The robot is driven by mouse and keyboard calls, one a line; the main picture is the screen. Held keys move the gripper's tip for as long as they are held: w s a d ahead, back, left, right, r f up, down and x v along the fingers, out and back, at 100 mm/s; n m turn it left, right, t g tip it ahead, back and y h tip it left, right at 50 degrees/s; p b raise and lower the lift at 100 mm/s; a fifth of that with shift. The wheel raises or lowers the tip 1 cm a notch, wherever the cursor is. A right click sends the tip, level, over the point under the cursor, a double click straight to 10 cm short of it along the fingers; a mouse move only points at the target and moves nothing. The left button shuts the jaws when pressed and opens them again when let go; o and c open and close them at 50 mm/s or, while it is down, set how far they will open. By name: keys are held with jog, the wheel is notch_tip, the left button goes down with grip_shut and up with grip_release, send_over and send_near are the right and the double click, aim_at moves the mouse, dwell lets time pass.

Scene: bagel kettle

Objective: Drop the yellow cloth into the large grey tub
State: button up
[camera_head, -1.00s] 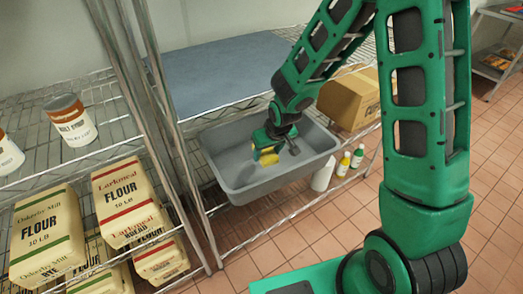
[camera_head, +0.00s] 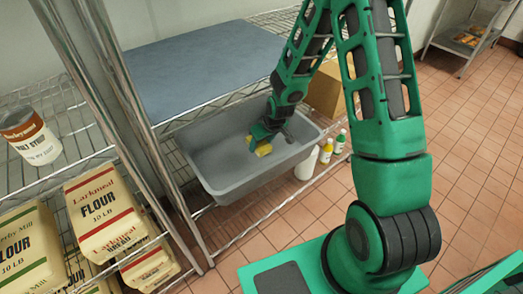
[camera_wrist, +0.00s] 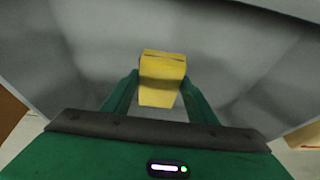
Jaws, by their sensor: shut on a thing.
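The large grey tub (camera_head: 217,189) stands on the wire shelf below the blue-grey board, and its grey walls surround the view in the wrist view (camera_wrist: 265,70). My gripper (camera_head: 258,146) is inside the outline of the tub, pointing down. The yellow cloth (camera_head: 264,150) shows at the fingertips. In the wrist view the yellow cloth (camera_wrist: 162,72) is held between my two green fingers (camera_wrist: 160,92). It looks folded and blocky. I cannot tell whether the cloth touches the tub floor.
A cardboard box (camera_head: 325,88) sits right of the tub, with a white bottle (camera_head: 307,165) and small bottles (camera_head: 340,142) beside it. Steel rack posts (camera_head: 135,110) and flour bags (camera_head: 100,208) stand left. Tiled floor (camera_head: 470,150) is open on the right.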

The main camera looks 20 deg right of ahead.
jog(key=shift+w+d+f, duration=0.25)
jog(key=shift+d+f, duration=0.05)
jog(key=shift+d, duration=0.05)
jog(key=shift+f, duration=1.95)
jog(key=shift+f, duration=0.6)
jog(key=o, duration=0.9)
jog(key=shift+r, duration=0.5)
jog(key=v, duration=1.2)
jog(key=shift+s+r, duration=0.1)
jog(key=shift+r, duration=0.05)
